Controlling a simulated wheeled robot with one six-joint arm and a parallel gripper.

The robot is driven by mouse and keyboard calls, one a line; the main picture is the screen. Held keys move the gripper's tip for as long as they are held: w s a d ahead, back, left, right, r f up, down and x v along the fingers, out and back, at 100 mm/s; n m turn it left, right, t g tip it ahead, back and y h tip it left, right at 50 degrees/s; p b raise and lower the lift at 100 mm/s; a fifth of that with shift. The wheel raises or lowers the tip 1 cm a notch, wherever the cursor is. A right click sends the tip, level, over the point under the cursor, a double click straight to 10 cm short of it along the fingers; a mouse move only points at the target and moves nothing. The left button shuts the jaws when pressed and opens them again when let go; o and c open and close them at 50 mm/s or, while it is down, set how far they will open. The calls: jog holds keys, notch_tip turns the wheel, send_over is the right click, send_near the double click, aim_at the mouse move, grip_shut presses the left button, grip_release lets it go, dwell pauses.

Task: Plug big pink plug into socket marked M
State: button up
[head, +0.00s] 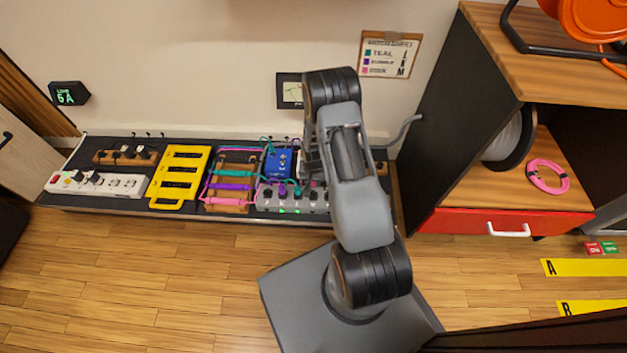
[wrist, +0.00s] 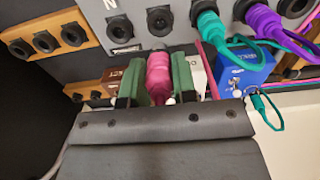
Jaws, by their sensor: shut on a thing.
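In the wrist view my gripper (wrist: 157,88) has its green fingers shut on the big pink plug (wrist: 158,75). A teal plug (wrist: 208,22) and a purple plug (wrist: 262,20) sit in the panel to the right. In the head view the panel (head: 265,203) shows partly, and my arm hides the gripper and pink plug.
A blue box (wrist: 240,72) is right of my gripper, with thin teal cables nearby. A wooden strip with black sockets (wrist: 45,42) is at left. A yellow rack (head: 180,172) and white power strip (head: 97,184) are further left. A wall card (head: 388,55) lists colours and letters.

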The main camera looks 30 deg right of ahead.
jog(key=shift+f+b, duration=2.15)
jog(key=shift+f, duration=0.95)
jog(key=o, duration=1)
notch_tip(320, 180, up, 14)
jog(key=p, duration=0.5)
jog(key=shift+f+p, duration=0.1)
jog(key=shift+p, duration=0.3)
